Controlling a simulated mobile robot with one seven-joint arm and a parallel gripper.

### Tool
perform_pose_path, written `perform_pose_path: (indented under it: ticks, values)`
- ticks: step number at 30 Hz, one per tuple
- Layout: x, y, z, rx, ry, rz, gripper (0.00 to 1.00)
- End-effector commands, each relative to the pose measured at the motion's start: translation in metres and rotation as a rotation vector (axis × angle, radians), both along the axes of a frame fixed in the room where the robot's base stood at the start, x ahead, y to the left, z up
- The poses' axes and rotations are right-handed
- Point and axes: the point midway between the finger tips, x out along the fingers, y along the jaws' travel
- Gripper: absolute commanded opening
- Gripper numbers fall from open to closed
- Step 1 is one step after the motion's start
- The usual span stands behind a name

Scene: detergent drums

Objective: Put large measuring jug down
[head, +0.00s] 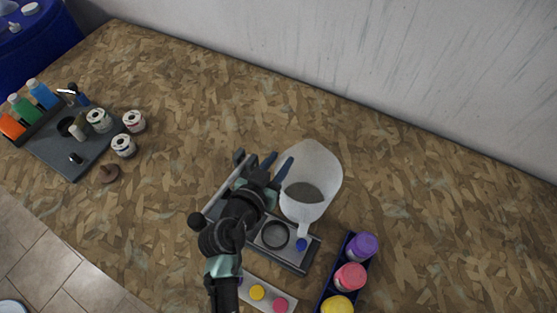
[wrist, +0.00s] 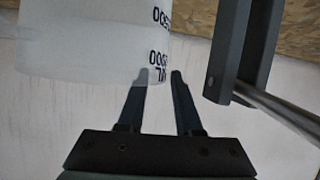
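The large measuring jug (head: 322,170) is a whitish, translucent vessel right of my gripper (head: 279,165) in the head view.
A grey tray (head: 297,262) with a dark ring (head: 274,235) lies under my arm. A dark bracket (wrist: 240,50) stands close to my right finger. A blue rack (head: 326,284) holds coloured-lid jars. Bottles and tins crowd a left tray (head: 60,150). The worktop's (head: 430,210) right is clear.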

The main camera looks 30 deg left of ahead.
Motion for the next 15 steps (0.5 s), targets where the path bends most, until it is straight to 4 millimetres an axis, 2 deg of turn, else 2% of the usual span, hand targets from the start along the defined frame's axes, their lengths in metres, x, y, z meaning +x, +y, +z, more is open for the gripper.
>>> perform_pose_path:
  ticks: [10,15]
  values:
    - [0.0,0.0,0.004,0.0,0.0,0.0,0.34]
    - [-0.02,0.0,0.009,-0.001,0.0,0.002,0.34]
